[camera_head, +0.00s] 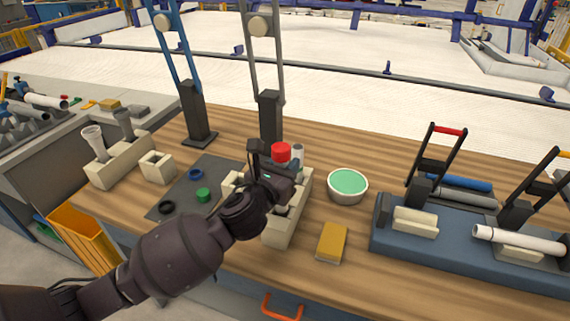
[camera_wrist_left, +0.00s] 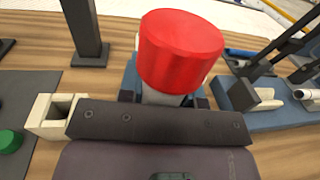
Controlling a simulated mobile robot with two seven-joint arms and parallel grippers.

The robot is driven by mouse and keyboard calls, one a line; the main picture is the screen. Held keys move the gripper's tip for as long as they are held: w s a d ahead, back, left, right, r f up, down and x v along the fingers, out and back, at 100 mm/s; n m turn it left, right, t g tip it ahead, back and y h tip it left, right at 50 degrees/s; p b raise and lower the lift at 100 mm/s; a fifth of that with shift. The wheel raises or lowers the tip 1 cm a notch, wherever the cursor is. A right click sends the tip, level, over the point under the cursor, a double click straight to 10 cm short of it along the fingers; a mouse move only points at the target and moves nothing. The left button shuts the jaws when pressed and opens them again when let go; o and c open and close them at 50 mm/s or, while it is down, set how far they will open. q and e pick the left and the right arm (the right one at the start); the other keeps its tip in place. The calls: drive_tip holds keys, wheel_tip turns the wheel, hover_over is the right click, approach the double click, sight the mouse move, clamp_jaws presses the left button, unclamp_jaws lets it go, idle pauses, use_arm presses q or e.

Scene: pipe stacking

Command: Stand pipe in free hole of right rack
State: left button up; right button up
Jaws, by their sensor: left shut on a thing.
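The pipe with a red cap (camera_head: 281,152) stands upright in my left gripper (camera_head: 280,172). In the left wrist view the red cap (camera_wrist_left: 181,50) fills the top middle, with a short grey length of pipe (camera_wrist_left: 160,97) below it, between the fingers. The gripper is shut on this pipe, over the far part of the beige right rack (camera_head: 279,233). A grey pipe (camera_head: 298,152) stands just right of the red cap. My gripper and arm hide much of the rack's top and the held pipe's lower end. My right gripper is not in view.
A beige left rack (camera_head: 118,165) holds two upright pipes. A small beige block (camera_head: 157,167) and a dark mat (camera_head: 178,204) with rings lie left. A green-filled bowl (camera_head: 347,184), a yellow sponge (camera_head: 332,240) and a blue fixture (camera_head: 440,240) are right. Two posts stand behind.

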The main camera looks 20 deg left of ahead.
use_arm(q)
drive_tip(key=shift+f+b, duration=0.45)
drive_tip(key=shift+f, duration=0.7)
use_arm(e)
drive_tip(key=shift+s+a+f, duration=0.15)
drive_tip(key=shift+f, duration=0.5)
use_arm(q)
drive_tip(key=shift+f+b, duration=0.5)
drive_tip(key=shift+f, duration=0.7)
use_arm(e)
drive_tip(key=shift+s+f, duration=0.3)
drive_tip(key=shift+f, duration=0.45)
use_arm(q)
drive_tip(key=shift+f, duration=0.6)
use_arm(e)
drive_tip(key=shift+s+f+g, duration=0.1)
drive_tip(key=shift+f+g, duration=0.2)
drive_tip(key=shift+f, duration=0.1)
use_arm(q)
drive_tip(key=shift+f+b, duration=0.55)
drive_tip(key=shift+f, duration=0.15)
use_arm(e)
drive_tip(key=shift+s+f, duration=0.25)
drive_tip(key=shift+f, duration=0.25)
use_arm(q)
drive_tip(key=o, duration=1)
